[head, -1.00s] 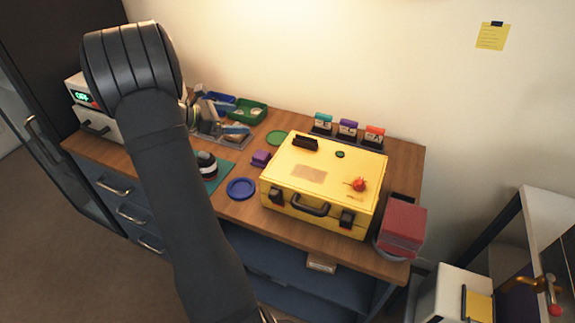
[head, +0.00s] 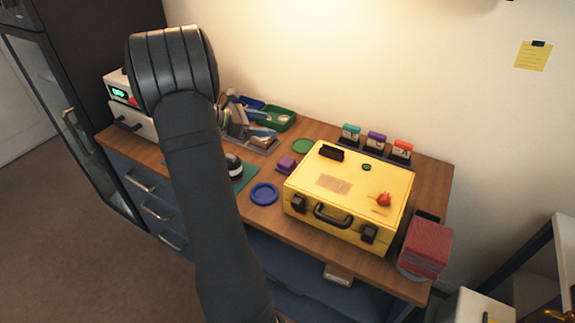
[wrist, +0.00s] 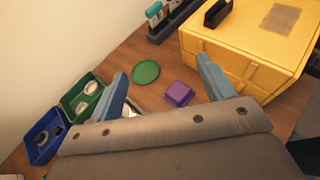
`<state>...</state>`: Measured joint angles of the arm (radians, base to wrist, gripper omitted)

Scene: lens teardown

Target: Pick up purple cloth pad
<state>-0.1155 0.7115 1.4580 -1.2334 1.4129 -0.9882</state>
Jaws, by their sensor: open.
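The purple cloth pad (head: 287,165) lies on the wooden bench top, left of the yellow case, in the head view.
A yellow case (head: 350,190) stands right of the pad. A green disc (head: 303,146) lies behind it, and a blue round dish (head: 264,194) in front. Green (wrist: 81,97) and blue (wrist: 44,135) trays sit at the wrist view's left. A labelled holder row (head: 376,146) stands behind the case.

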